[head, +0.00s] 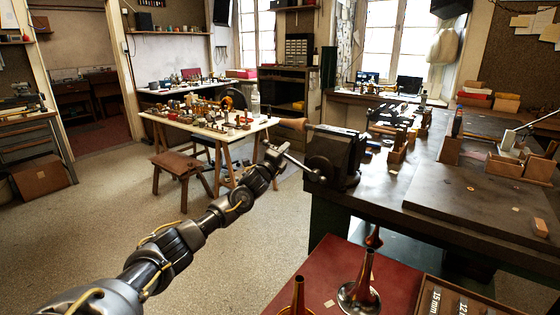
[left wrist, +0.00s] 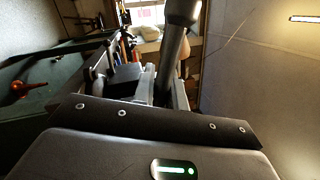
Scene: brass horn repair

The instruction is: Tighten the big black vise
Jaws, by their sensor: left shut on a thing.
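The big black vise (head: 335,154) stands on the near left corner of the dark workbench. Its grey handle bar (head: 304,168) slants up and left from the screw at the vise's front. My left gripper (head: 274,155) is at the upper left end of this bar and is shut on it. In the left wrist view the dark bar (left wrist: 172,55) rises from between the fingers of my left gripper (left wrist: 165,92). The fingertips are partly hidden there. My right gripper is in neither view.
The workbench (head: 410,180) carries tools and wooden boxes to the right. A red-topped surface (head: 335,260) with brass horn bells is in front. The floor (head: 110,205) at left is open.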

